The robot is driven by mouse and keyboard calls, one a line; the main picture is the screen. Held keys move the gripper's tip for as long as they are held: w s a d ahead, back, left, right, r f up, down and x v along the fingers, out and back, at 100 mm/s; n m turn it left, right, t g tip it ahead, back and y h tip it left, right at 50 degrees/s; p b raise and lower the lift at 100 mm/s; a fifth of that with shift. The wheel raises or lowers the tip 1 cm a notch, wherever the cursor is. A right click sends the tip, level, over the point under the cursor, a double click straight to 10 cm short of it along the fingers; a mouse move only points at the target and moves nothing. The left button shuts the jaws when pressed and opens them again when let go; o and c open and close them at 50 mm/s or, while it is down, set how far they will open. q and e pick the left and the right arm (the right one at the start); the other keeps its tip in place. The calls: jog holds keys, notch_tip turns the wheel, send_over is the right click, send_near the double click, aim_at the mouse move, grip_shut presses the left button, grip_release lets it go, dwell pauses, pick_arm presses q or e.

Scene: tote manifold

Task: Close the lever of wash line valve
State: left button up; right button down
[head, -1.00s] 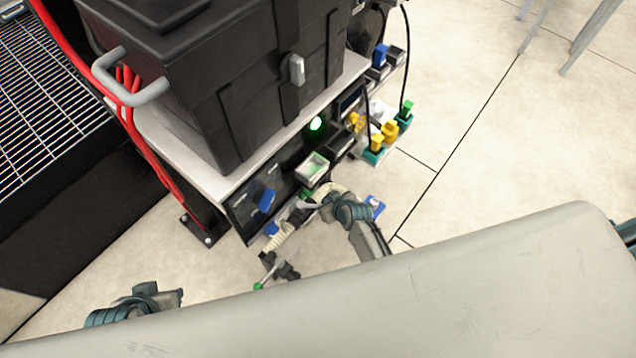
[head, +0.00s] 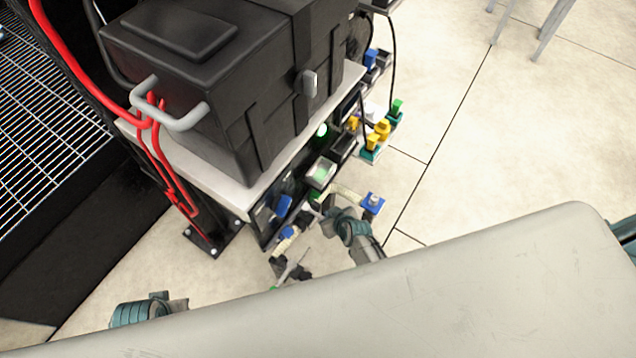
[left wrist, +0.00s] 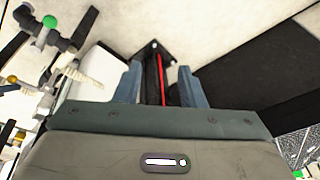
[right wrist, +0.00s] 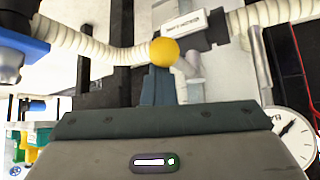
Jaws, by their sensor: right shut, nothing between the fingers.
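In the right wrist view a yellow ball knob (right wrist: 165,52) sits just beyond my right gripper (right wrist: 158,84), whose fingers are shut and empty. A labelled dark valve block (right wrist: 196,28) is beside the knob; its text is too small to read, so I cannot tell which valve is the wash line one. In the head view my right gripper (head: 327,213) is low at the front of the rack. A lever with a green tip (head: 291,269) is left of it; the green knob also shows in the left wrist view (left wrist: 50,22). My left gripper (left wrist: 158,84) is open and empty.
Pale ribbed hoses (right wrist: 95,45) run either side of the block. A round gauge (right wrist: 292,132) is at right and a blue fitting (right wrist: 22,48) at left. A large black tote (head: 215,85) stands on the rack shelf. Open floor (head: 470,180) lies to the right.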

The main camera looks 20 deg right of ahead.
pick_arm(q)
jog(key=shift+f, duration=0.2)
pick_arm(e)
jog(key=shift+s+a+f, duration=0.15)
jog(key=shift+s+a, duration=0.1)
